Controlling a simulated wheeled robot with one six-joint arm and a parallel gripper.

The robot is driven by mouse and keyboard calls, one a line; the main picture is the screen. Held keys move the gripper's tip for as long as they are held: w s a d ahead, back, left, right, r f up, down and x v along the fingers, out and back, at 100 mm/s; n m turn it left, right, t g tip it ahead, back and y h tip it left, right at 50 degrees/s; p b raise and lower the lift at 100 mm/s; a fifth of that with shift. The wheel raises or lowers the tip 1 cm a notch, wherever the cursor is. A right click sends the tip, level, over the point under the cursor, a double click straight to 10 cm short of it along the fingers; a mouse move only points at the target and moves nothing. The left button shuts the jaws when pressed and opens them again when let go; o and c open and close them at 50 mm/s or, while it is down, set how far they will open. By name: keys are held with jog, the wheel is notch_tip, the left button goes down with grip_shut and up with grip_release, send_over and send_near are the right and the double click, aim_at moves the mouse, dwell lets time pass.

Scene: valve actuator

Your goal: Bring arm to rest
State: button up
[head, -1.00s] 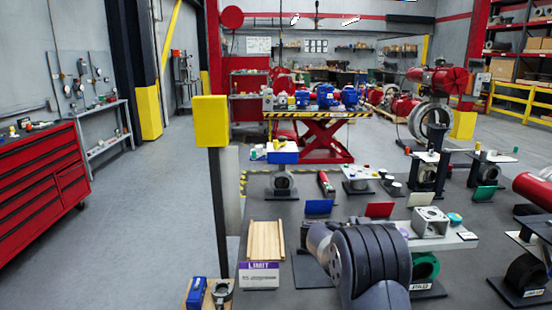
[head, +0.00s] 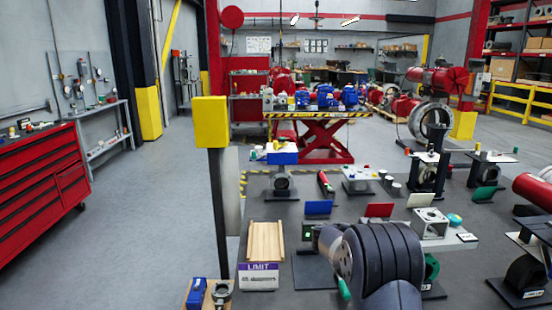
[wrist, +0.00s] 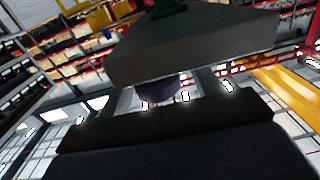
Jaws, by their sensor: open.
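My arm (head: 375,255) shows in the lower right of the head view, a dark ribbed section ending in a grey metal joint (head: 335,250). It stands in front of the bench and hides part of it. The jaws do not show clearly there. In the wrist view my gripper (wrist: 165,90) is open, with a short finger at each side above a black bar. No held object shows between the fingers. A dark wedge-shaped body (wrist: 190,50) fills the upper middle of that view; I cannot tell what it is.
A yellow-topped post (head: 211,122) stands left of the bench. A wooden tray (head: 265,241), a LIMIT sign (head: 258,276) and a grey block (head: 430,223) are near my arm. A red tool chest (head: 40,175) is at left. The floor between chest and post is clear.

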jog(key=shift+s+a+f+n+t+b, duration=0.15)
jog(key=shift+a+n+t+b, duration=0.1)
jog(key=shift+n+t+b, duration=0.6)
jog(key=n+t+y+b, duration=0.1)
jog(key=t+b, duration=0.2)
jog(key=n+t+y+b, duration=0.1)
jog(key=n+t+b, duration=0.1)
jog(key=t+b, duration=0.1)
jog(key=shift+d+f+n+y, duration=0.1)
jog(key=shift+n+y, duration=0.15)
jog(key=shift+y, duration=0.05)
jog(key=n+t+y+b, duration=0.1)
jog(key=t+b, duration=0.1)
jog(key=b, duration=0.1)
jog(key=shift+n, duration=0.3)
jog(key=n+t+y+b, duration=0.5)
jog(key=y+b, duration=0.1)
jog(key=b, duration=0.7)
jog(key=shift+n+t+y+b, duration=0.65)
jog(key=shift+n+y, duration=0.45)
jog(key=shift+y, duration=0.6)
jog(key=shift+r+n+t+y+p, duration=0.15)
jog(key=shift+n+y+p, duration=0.3)
jog(key=shift+y+p, duration=0.3)
jog(key=shift+r+n+t+y+p, duration=0.15)
jog(key=shift+n+y+p, duration=0.35)
jog(key=shift+y, duration=0.35)
jog(key=shift+f+n+y, duration=0.15)
jog(key=shift+n+y, duration=0.1)
jog(key=shift+y, duration=0.05)
